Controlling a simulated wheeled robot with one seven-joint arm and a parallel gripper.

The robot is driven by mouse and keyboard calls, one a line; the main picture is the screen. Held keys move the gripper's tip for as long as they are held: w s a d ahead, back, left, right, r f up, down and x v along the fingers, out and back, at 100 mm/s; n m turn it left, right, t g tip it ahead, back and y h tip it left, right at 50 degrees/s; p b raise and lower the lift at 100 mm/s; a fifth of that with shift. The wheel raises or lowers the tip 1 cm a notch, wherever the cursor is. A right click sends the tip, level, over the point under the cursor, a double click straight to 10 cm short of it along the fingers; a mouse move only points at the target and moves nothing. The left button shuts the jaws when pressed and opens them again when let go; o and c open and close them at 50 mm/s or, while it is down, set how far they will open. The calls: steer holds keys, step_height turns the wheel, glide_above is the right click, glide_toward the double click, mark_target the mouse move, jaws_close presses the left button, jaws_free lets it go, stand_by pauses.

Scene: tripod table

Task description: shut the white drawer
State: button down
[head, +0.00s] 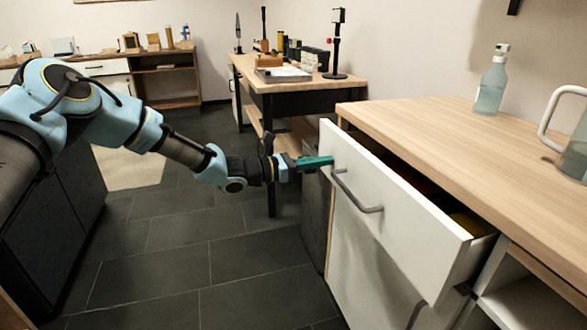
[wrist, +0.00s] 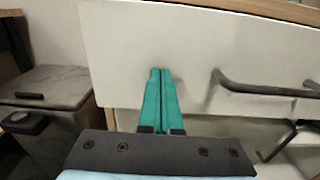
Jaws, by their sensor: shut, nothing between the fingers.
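The white drawer (head: 400,208) stands partly open under the wooden counter at the right of the head view, its front pulled out from the cabinet. Its grey bar handle (head: 357,192) is on the front. Something red and something yellow show inside, mostly hidden. My gripper (head: 330,161) is shut and empty, its teal fingers pointing at the drawer front left of the handle. In the wrist view the fingertips (wrist: 160,72) lie over the white front (wrist: 190,50), left of the handle (wrist: 265,88). They look at or very near the surface; I cannot tell if they touch.
The wooden counter (head: 430,130) above the drawer holds a spray bottle (head: 491,82) and a clear jug (head: 573,150). A dark-framed workbench (head: 300,86) with tools stands behind. The tiled floor (head: 190,255) left of the cabinet is clear.

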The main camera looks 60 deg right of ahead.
steer(key=b+x, duration=0.1)
steer(key=x, duration=0.5)
steer(key=shift+s+d, duration=0.15)
steer(key=shift+d, duration=0.05)
steer(key=shift+s+d+r, duration=0.1)
steer(key=shift+s+d, duration=0.1)
steer(key=shift+s, duration=0.05)
steer(key=shift+s+d+r, duration=0.1)
steer(key=shift+r, duration=0.05)
